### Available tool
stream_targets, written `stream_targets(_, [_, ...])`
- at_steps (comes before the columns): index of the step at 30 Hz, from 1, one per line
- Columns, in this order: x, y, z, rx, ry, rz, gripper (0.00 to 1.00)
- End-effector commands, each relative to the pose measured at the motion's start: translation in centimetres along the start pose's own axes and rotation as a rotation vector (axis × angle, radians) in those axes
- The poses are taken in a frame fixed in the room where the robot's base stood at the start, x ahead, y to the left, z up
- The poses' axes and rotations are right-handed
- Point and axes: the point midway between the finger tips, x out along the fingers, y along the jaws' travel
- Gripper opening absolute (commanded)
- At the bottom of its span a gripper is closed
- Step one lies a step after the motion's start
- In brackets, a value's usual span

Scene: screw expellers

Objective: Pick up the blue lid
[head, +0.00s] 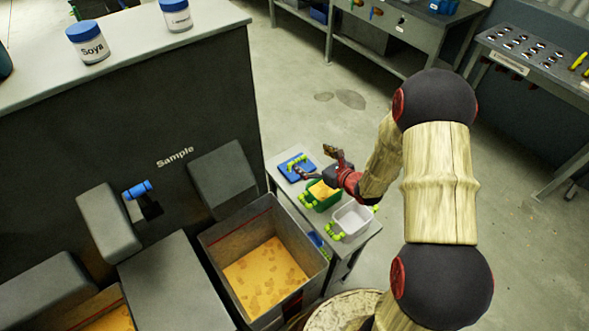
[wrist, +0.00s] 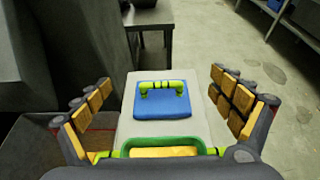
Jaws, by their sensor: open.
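The blue lid (wrist: 161,103) lies flat on the far end of a small pale table (wrist: 195,78) in the wrist view. It has a yellow-green handle (wrist: 162,86) across its top. In the head view the blue lid (head: 297,168) lies just beyond my gripper (head: 319,162). In the wrist view my gripper (wrist: 160,105) is open, with its padded fingers spread wide on the left and right. The lid shows between them and farther off. Nothing is between the fingers.
A green bin (head: 320,195) with yellow contents stands under my gripper, with a white bin (head: 352,217) beside it. A large grey hopper (head: 215,240) with yellow material stands left of the table. Open floor (head: 340,110) lies beyond the table.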

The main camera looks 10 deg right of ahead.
Motion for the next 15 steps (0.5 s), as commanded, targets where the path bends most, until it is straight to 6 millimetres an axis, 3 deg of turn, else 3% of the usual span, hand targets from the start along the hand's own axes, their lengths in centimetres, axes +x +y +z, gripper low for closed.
stream_targets(3, [1.1,0.0,-2.8,0.003,0.003,0.001,0.94])
stream_targets(9, [2.4,0.0,-5.8,0.0,0.002,0.002,0.94])
stream_targets(15, [3.6,0.0,-5.6,-0.002,0.0,0.001,0.94])
